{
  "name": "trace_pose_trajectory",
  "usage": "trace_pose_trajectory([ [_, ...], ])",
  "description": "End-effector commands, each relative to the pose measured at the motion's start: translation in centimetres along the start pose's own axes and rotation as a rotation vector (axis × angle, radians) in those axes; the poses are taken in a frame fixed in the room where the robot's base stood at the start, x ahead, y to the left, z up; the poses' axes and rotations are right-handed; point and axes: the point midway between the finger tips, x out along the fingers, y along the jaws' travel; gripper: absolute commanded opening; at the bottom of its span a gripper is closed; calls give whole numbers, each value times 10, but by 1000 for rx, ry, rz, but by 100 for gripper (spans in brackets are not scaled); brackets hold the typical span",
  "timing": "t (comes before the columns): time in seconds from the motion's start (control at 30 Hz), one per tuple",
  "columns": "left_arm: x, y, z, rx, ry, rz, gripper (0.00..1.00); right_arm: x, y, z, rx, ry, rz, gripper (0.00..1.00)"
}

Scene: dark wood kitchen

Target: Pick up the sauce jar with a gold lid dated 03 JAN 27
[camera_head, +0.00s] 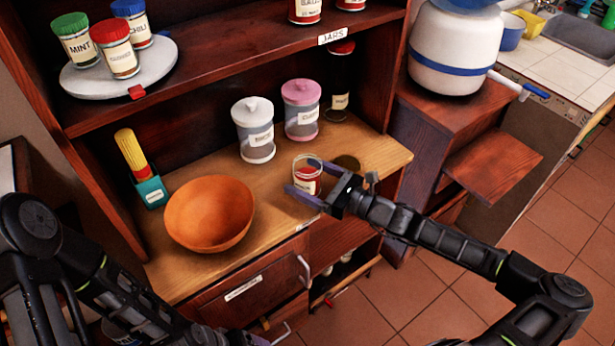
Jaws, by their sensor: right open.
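A small clear jar (306,181) with red contents and a pale label stands on the lower wooden counter. Its top rim looks light; I cannot read a date or make out a gold lid. My right gripper (301,177) is open at this jar, with one finger on its far side and one on its near left side; I cannot tell if they touch it. Red-lidded jars (305,10) stand on the upper shelf, cut off by the top edge. My left arm reaches to the bottom edge, and its gripper is barely visible there.
An orange bowl (209,212) and a teal box (152,193) stand left on the counter. White-lidded (254,130) and pink-lidded (301,110) canisters and a dark jar (340,102) stand behind. A turntable (82,82) holds spice jars above.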

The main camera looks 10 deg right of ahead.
Motion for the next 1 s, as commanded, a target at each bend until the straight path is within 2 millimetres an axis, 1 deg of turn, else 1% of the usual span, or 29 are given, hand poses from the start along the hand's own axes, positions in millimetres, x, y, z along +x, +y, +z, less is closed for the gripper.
trace_pose_trajectory([
  [0.5,0,0,0,0,0,0,82,0,0,0,0,0,0,85],
  [1.0,0,0,0,0,0,0,82,0,0,0,-1,0,0,44],
])
